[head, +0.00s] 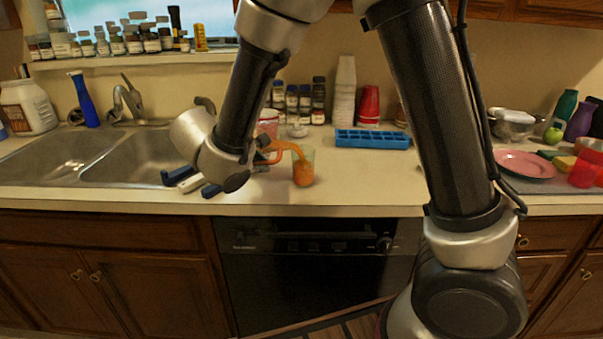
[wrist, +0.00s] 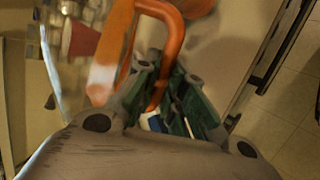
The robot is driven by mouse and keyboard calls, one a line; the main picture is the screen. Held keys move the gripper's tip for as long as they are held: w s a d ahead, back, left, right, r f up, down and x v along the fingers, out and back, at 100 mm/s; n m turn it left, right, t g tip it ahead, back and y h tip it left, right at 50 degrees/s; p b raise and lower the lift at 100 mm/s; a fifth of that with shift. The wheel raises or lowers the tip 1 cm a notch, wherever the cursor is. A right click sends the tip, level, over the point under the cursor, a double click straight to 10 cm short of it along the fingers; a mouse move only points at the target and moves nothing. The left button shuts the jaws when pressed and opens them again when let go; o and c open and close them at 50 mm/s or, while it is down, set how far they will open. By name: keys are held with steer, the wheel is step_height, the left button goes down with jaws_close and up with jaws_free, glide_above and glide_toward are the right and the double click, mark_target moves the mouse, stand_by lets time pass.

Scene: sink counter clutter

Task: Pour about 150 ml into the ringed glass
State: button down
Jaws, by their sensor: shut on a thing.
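A clear glass (head: 303,168) stands on the counter near its front edge, with orange liquid in its lower part. An orange stream runs down into it from the left. My gripper (head: 258,162) is left of the glass, largely hidden behind my wrist. In the wrist view, my gripper (wrist: 167,88) is shut on the orange handle of a jug (wrist: 172,32). The jug's body is mostly cut off or hidden, and the jug appears tilted towards the glass. I cannot make out a ring or a level mark on the glass.
A blue ice tray (head: 372,139) lies right of the glass, with stacked cups (head: 345,92) and red cups (head: 369,104) behind. Jars stand along the wall. The sink (head: 75,158) is at left. A pink plate (head: 525,164) is at right.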

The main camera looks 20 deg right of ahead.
steer(key=shift+w+f, duration=0.1)
steer(key=shift+f, duration=0.05)
steer(key=f+h, duration=0.1)
steer(key=n+h, duration=0.1)
steer(key=shift+w+f+g+h, duration=0.3)
steer(key=shift+w+f+h, duration=0.05)
steer(key=shift+f+h, duration=0.05)
steer(key=shift+d+r+n+h+b, duration=0.15)
steer(key=shift+d+n+h+b, duration=0.25)
steer(key=shift+n+h+b, duration=0.15)
steer(key=shift+d+r+h, duration=0.1)
steer(key=shift+r+h, duration=0.1)
steer(key=shift+h, duration=0.05)
stand_by(0.9)
